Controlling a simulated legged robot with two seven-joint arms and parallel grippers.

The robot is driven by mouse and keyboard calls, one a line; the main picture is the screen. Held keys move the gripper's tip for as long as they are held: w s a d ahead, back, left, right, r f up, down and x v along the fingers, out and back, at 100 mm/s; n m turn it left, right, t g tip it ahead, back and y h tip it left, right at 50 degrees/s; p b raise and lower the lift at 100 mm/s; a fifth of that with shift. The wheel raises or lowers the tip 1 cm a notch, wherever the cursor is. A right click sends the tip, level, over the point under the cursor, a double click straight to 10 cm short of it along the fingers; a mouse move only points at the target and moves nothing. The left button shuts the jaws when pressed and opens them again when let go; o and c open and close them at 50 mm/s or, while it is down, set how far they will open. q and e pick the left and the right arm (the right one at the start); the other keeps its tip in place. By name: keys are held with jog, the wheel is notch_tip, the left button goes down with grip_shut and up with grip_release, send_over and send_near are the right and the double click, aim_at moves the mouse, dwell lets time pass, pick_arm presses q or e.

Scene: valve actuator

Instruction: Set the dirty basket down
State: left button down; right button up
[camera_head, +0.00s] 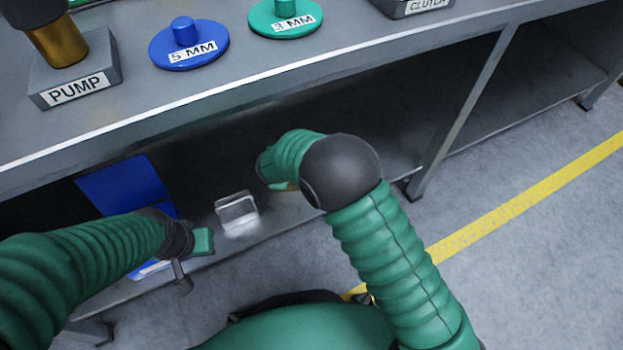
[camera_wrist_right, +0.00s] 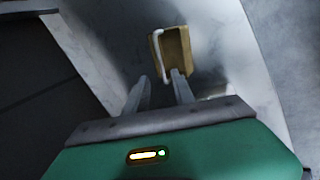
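A small tan basket (camera_wrist_right: 172,55) with a pale handle shows just beyond the fingertips of my right gripper (camera_wrist_right: 160,84) in the right wrist view. The two fingers are apart; the right-hand one overlaps the basket's lower end, and I cannot tell if it touches. In the head view my right gripper (camera_head: 272,178) is over the lower shelf, its fingers mostly hidden; a tan edge shows below it. My left gripper (camera_head: 192,258) is beside a blue bin (camera_head: 125,185) at the left; its finger opening is unclear. I cannot tell whether the tan basket is the dirty one.
A small metal holder (camera_head: 237,213) stands on the lower shelf (camera_head: 290,215) between my grippers. The upper bench carries a pump block (camera_head: 75,82), a blue 5 MM piece (camera_head: 188,45) and a green 3 MM piece (camera_head: 285,18). A bench leg (camera_head: 460,115) stands at right.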

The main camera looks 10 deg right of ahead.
jog(key=s+d+r+m+g, duration=0.1)
jog(key=s+d+r+m, duration=0.15)
jog(key=d, duration=0.25)
jog(key=s+d+r+m+g, duration=0.1)
jog(key=s+d+r+m, duration=0.15)
jog(key=d, duration=0.25)
jog(key=s+d+r+m, duration=0.1)
jog(key=s+d+m, duration=0.2)
jog(key=s, duration=0.4)
jog(key=s+d+r+m+g, duration=0.1)
jog(key=s+d+r+m, duration=0.1)
jog(key=s+m, duration=0.3)
jog(key=s+d+r+m+g, duration=0.1)
jog(key=s+d+m, duration=0.3)
jog(key=s, duration=0.4)
jog(key=shift+s+d+r+y, duration=0.2)
jog(key=shift+s+d+y, duration=0.1)
jog(key=shift+s+d, duration=0.1)
